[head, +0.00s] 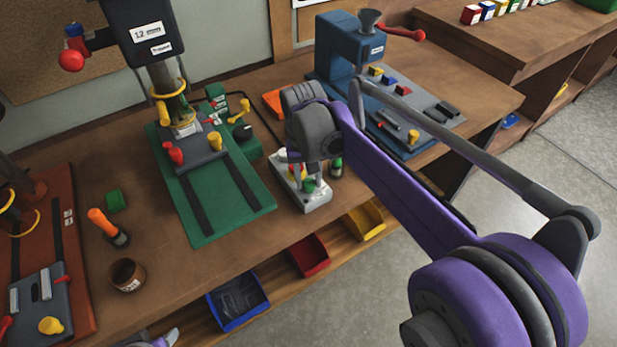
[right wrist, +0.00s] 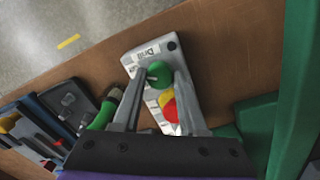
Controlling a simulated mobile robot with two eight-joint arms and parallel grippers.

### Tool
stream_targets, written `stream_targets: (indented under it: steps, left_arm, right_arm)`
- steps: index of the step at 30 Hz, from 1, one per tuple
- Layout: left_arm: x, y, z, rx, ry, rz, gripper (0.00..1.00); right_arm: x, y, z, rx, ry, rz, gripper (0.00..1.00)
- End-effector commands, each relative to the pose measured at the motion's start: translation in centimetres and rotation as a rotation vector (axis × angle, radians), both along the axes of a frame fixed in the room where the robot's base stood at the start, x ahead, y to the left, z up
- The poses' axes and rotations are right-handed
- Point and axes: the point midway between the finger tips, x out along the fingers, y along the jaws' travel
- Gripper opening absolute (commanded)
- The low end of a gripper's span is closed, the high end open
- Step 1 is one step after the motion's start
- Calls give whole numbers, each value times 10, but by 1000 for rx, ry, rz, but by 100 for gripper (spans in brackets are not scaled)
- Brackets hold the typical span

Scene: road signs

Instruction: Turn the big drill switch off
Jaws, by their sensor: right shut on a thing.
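The switch box (head: 317,197) is a pale box on the bench, to the right of the big green drill press (head: 240,197). In the right wrist view the box (right wrist: 134,58) carries a "Drill" label, a green round knob (right wrist: 158,73), and a yellow and a red part below it. My right gripper (head: 298,175) is over the box, its fingers (right wrist: 158,80) shut on the green knob from both sides. My arm and gripper hide part of the box in the head view. At the bottom left edge a small part of my left gripper (head: 160,341) shows; its jaws are unclear.
A blue machine (head: 345,45) stands to the right. A green bottle (head: 336,168) stands close beside the box. A red-brown drill base (head: 80,255), a brown jar (head: 127,274) and an orange-handled tool (head: 103,222) are at left. Bins (head: 310,256) sit under the bench's front edge.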

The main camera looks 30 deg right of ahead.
Motion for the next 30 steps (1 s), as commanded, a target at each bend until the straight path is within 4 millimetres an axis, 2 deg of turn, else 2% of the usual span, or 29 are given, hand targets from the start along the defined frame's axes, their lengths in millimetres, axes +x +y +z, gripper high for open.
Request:
stream_targets:
  steps: [5,6,10,11,19,22,26,30]
  left_arm:
    - [0,0,0,0,0,0,50]
    - [0,0,0,0,0,0,50]
    - [0,0,0,0,0,0,50]
    - [0,0,0,0,0,0,50]
    - [0,0,0,0,0,0,50]
    - [0,0,1,0,0,0,50]
    - [1,0,3,0,-1,0,50]
    - [2,0,6,0,-3,0,50]
  right_arm:
    - [0,0,0,-1,0,-1,0]
    - [0,0,0,-1,0,-1,45]
    - [0,0,0,-1,0,0,69]
    - [0,0,0,-1,0,0,72]
    - [0,0,1,0,0,1,72]
    - [0,0,7,0,0,1,72]
    - [1,1,26,0,0,1,72]
    - [1,2,56,0,-1,1,72]
